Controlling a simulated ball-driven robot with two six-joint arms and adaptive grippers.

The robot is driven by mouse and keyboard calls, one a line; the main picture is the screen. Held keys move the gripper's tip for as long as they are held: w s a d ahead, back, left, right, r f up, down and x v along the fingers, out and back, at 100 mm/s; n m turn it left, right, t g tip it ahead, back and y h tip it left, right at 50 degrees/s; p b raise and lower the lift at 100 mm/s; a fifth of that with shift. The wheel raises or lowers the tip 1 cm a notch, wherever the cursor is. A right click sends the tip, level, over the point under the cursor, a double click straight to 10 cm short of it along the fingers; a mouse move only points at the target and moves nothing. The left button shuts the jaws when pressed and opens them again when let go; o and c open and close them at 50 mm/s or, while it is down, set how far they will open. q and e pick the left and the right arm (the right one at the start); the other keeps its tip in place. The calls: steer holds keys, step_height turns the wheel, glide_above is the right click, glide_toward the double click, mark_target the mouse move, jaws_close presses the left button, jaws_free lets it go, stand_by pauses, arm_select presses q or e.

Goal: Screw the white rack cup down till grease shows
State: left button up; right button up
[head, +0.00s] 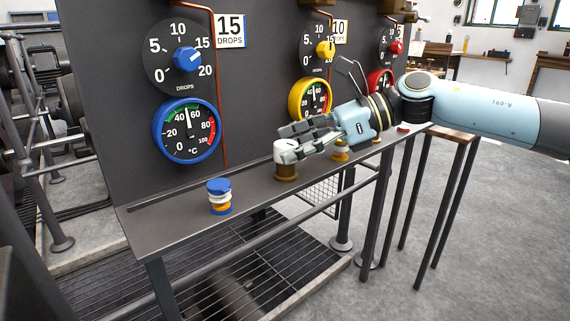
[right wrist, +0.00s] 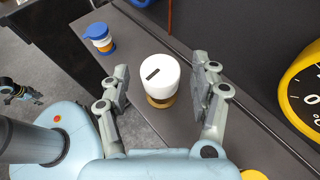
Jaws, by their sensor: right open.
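The white cup (head: 285,155) stands upright on a brown-gold base (head: 286,172) on the grey shelf. In the right wrist view its white cap (right wrist: 160,75) has a dark slot on top, with the gold base (right wrist: 160,101) partly visible below. My right gripper (head: 288,142) reaches in from the right at the cup. In the right wrist view its open fingers (right wrist: 160,88) are on either side of the cup, with gaps between them and it. Part of the cup is hidden by a finger in the head view. I cannot see any grease. My left gripper is not clearly in view.
A blue-capped cup (head: 219,197) stands left on the shelf (head: 165,226). A yellow cup (head: 341,151) is behind my right gripper. The upright panel (head: 250,100) with blue (head: 187,131) and yellow (head: 309,99) gauges rises behind. The shelf between blue and white cups is clear.

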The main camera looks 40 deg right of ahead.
steer(key=shift+x, duration=0.85)
steer(key=shift+c, duration=0.2)
